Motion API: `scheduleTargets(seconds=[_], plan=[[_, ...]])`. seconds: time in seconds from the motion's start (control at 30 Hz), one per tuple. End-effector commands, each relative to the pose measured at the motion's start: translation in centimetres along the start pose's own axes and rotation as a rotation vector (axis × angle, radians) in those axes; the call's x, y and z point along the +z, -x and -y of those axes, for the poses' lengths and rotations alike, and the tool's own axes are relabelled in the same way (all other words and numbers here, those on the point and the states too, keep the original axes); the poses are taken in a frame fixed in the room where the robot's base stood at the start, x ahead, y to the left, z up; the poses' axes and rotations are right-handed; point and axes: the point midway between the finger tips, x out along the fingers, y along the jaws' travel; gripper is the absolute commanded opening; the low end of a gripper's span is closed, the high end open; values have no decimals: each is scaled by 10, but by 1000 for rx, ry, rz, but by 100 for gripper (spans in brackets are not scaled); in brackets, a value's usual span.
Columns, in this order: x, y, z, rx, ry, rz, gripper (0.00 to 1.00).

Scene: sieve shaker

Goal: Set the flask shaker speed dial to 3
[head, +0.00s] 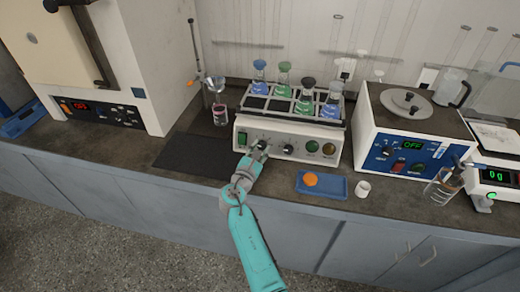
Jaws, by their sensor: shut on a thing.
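The flask shaker (298,133) is a pale box with a control panel on its front and stoppered flasks of blue and green liquid in a rack on top. My gripper (261,149) is at the left part of this panel, shut on the dark left dial (262,143). The gripper partly covers the dial, and its pointer and scale are too small to read. A second dark dial (288,149) sits to its right. Further right are a green button (312,146) and a dull amber one (328,149). A green light (242,139) is at the panel's left end.
A blue tray (338,188) with an orange item and a white cup (362,188) stand in front of the shaker. A blue-panelled device (400,150) reading OFF stands right. A dark mat (190,155) lies left. A glass beaker (442,187) is near the front edge.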

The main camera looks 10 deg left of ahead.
Motion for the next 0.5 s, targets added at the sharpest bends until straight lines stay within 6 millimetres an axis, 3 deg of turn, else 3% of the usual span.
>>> scheduleTargets(seconds=[0.5], plan=[[2,0,-3,-169,-447,-16,0]])
